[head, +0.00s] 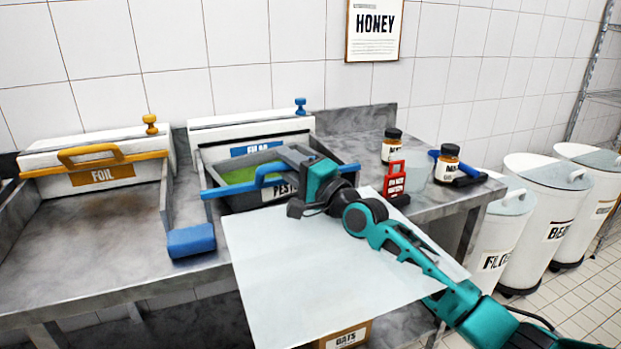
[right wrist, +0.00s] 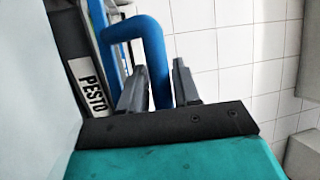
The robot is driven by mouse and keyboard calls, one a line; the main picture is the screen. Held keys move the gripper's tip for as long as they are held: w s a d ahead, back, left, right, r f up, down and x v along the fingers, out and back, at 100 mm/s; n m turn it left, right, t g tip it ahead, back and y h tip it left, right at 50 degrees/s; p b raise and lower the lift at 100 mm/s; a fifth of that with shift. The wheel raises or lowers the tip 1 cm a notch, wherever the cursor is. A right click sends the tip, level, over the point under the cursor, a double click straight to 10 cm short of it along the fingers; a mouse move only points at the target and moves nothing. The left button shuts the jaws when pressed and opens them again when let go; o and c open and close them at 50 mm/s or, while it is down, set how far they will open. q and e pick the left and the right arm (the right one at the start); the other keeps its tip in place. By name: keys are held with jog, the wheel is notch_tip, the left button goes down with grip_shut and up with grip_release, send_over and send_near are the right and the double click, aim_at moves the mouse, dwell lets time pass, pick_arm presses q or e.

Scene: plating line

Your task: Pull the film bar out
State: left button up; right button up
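The film bar (head: 228,190) is blue with a raised handle. It stands away from the front of the white film box (head: 250,130) and crosses over the grey pesto tray (head: 236,203), where green pesto shows. My right gripper (head: 298,190) is at the right part of the handle. In the right wrist view, the blue handle (right wrist: 152,45) runs between the fingers of my right gripper (right wrist: 160,75), which appear closed around one leg of it; the exact contact is hard to see. The pesto label (right wrist: 88,88) is beside it. My left gripper is out of view.
A white foil box (head: 60,155) with an orange bar stands at the left. A pale flat sheet (head: 300,270) covers the front. Jars (head: 448,160), a red tag-like item (head: 392,180) and a clear cup (head: 417,170) stand close to my right arm. White bins (head: 535,215) stand at the right.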

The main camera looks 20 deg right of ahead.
jog(key=v, duration=1.2)
jog(key=shift+s+d, duration=0.1)
jog(key=shift+s, duration=0.05)
jog(key=s+a+f+n+g+h+p, duration=0.1)
jog(key=s+a+f+n+g+h, duration=0.1)
jog(key=s+f+n, duration=0.5)
jog(key=s+a+f+n+g+h+p, duration=0.2)
jog(key=s+f+n, duration=0.5)
jog(key=s+f, duration=0.8)
notch_tip(320, 180, down, 6)
jog(key=a+g+h, duration=0.1)
jog(key=g+h, duration=0.1)
jog(key=g, duration=0.1)
jog(key=shift+s+f+n, duration=0.2)
jog(key=shift+f+n, duration=0.05)
jog(key=shift+n, duration=0.15)
